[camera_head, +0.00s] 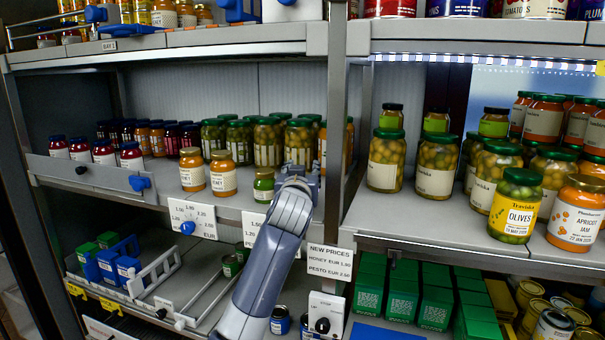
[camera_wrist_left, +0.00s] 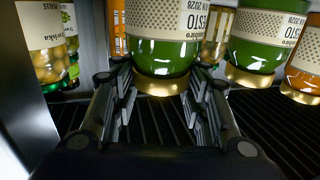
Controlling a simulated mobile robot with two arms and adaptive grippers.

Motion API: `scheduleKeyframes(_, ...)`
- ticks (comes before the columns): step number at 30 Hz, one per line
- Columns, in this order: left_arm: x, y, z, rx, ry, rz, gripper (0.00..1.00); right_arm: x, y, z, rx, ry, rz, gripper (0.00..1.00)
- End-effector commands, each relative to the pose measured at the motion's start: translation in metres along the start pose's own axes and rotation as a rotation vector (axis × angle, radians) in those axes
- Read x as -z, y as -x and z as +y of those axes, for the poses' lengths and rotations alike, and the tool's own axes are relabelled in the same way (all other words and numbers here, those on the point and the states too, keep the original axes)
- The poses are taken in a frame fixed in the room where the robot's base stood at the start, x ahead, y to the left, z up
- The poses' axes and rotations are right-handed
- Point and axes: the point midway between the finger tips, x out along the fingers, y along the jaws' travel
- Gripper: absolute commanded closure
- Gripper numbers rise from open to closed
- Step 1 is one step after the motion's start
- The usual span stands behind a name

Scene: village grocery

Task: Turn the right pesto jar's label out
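The right pesto jar (camera_wrist_left: 160,52) is green with a gold lid and shows upside down in the left wrist view. Its pale dotted label band faces the camera, with part of the lettering at the picture's right side. My left gripper (camera_wrist_left: 160,100) is open, its fingers apart, one toward each side of this jar; I cannot tell whether they touch it. In the head view my left gripper (camera_head: 304,180) is at the middle shelf's front and appears to hide this jar. The other pesto jar (camera_head: 263,187) stands just left of it, also in the wrist view (camera_wrist_left: 258,48). My right gripper is not in view.
Honey jars (camera_head: 222,180) stand farther left on the shelf. Olive jars (camera_head: 268,145) stand behind. A grey upright (camera_head: 337,120) is close on the right, with an olive jar (camera_wrist_left: 42,42) near it in the wrist view. Price cards (camera_head: 192,219) hang along the front edge.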

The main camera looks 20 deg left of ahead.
Motion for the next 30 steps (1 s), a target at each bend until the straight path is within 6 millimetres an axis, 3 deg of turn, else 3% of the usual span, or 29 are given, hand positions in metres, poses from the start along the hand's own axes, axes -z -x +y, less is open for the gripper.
scheduleKeyframes(1,0.001,0.0,0.0,-0.001,0.0,0.002,0.46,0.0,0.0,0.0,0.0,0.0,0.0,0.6)
scheduleKeyframes(3,0.001,0.0,0.0,-0.001,0.0,0.001,0.36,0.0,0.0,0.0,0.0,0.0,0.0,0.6)
scheduleKeyframes(14,0.002,0.0,0.0,0.0,0.0,-0.002,0.36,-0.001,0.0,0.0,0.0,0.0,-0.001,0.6)
scheduleKeyframes(30,0.091,0.003,0.0,-0.001,0.001,0.001,0.36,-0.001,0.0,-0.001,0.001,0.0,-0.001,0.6)
